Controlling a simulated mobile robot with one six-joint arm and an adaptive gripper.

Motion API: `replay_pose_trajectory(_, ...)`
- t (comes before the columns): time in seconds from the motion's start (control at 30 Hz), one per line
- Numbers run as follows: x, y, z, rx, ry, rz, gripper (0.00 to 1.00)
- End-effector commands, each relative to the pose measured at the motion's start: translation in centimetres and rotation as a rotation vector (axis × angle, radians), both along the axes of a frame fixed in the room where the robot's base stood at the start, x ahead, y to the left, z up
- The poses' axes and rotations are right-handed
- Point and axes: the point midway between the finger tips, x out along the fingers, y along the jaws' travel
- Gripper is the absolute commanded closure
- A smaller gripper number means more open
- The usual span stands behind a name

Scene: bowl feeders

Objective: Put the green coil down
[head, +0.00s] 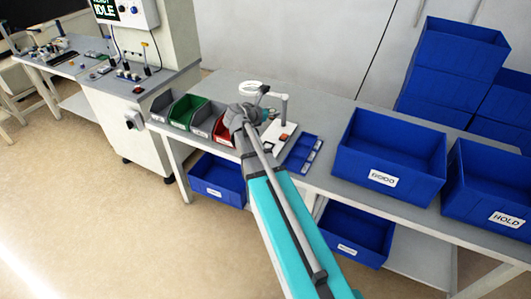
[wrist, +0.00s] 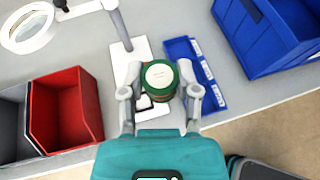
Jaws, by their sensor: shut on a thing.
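The green coil (wrist: 161,82) is between the fingers of my gripper (wrist: 160,95) in the wrist view. It is round, with a green rim and a pale disc on top. My gripper is shut on it, above the grey bench top. In the head view my gripper (head: 258,120) is over the bench, and the coil cannot be made out clearly there. Whether the coil touches anything below it cannot be told.
A white base plate (wrist: 122,60) with a lamp post and a blue compartment tray (wrist: 209,92) lie beneath and beside my gripper. A red bin (wrist: 66,110) stands left, a large blue crate (head: 388,151) right. A ring lamp (head: 251,88) stands behind. Bare bench (head: 318,108) shows behind the tray.

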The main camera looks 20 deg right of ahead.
Motion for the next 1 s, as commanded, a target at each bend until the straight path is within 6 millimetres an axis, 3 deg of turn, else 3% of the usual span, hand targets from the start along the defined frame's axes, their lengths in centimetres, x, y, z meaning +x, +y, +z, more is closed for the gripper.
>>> replay_pose_trajectory(0.03,2.4,1.0,-1.7,0.0,0.0,0.004,1.0)
replay_pose_trajectory(0.1,4.4,2.4,-2.9,-0.001,0.001,0.004,1.0)
replay_pose_trajectory(0.4,11.6,8.2,-6.8,-0.001,-0.001,0.003,1.0)
replay_pose_trajectory(0.6,13.4,10.3,-7.8,-0.002,-0.002,0.002,1.0)
replay_pose_trajectory(1.0,13.5,10.6,-7.7,-0.003,-0.002,0.001,1.0)
